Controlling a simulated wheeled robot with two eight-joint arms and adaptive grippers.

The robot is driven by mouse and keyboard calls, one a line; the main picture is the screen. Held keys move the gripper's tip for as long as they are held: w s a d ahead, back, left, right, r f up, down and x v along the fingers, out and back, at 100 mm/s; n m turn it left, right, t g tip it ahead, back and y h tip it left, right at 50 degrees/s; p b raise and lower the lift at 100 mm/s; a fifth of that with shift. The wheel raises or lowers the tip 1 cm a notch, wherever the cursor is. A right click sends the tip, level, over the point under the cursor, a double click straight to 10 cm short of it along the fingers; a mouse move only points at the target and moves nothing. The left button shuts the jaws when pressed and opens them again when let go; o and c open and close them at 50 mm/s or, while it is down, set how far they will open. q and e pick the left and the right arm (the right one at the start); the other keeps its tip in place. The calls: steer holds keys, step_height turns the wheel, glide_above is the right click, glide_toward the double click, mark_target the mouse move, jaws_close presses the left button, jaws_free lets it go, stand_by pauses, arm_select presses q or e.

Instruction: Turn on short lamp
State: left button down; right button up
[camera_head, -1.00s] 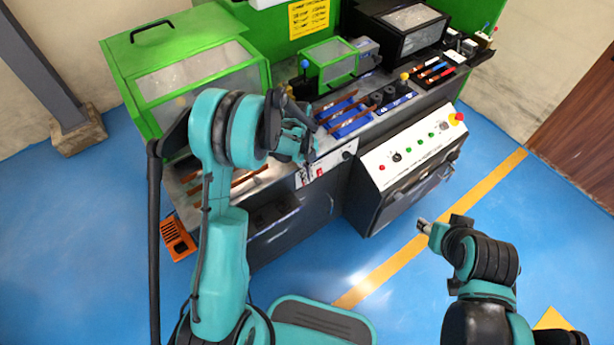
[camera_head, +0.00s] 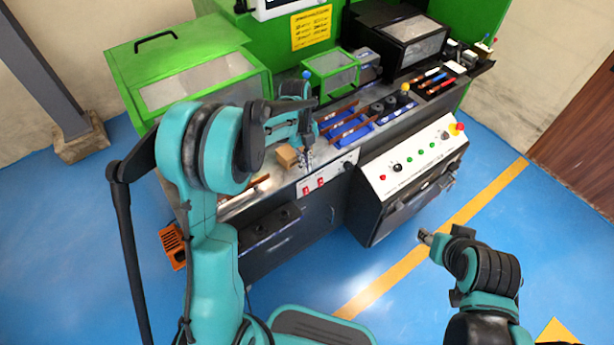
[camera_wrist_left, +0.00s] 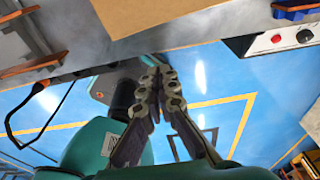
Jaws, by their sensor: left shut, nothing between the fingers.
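My left gripper (camera_head: 307,160) is shut and empty above the front edge of the workbench, pointing down; its closed fingers also show in the left wrist view (camera_wrist_left: 162,85). A small white switch panel (camera_head: 328,176) with two red switches (camera_head: 313,185) is on the bench front, just right of and below the fingertips. They look apart, though contact is hard to judge. I cannot make out which thing is the short lamp. My right gripper (camera_head: 425,237) is over the floor at the right, away from the bench; its fingers are too small to read.
A brown block (camera_head: 287,157) stands on the bench beside the left gripper. A sloped control panel (camera_head: 405,165) with buttons is to the right. Green machine covers (camera_head: 190,75) and blue trays (camera_head: 350,132) fill the bench top.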

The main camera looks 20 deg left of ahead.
arm_select(q)
steer(key=shift+w+a+r, duration=0.1)
steer(key=shift+a+r, duration=0.1)
steer(key=shift+r, duration=1.25)
steer(key=s+r+n+t, duration=0.4)
steer(key=s+r+n, duration=0.5)
steer(key=n, duration=0.3)
steer(key=s+n+t+y, duration=0.1)
steer(key=s+n+t, duration=0.3)
steer(key=s+n, duration=0.7)
steer(key=shift+d+n, duration=0.35)
steer(key=shift+n, duration=0.95)
steer(key=shift+r, duration=0.1)
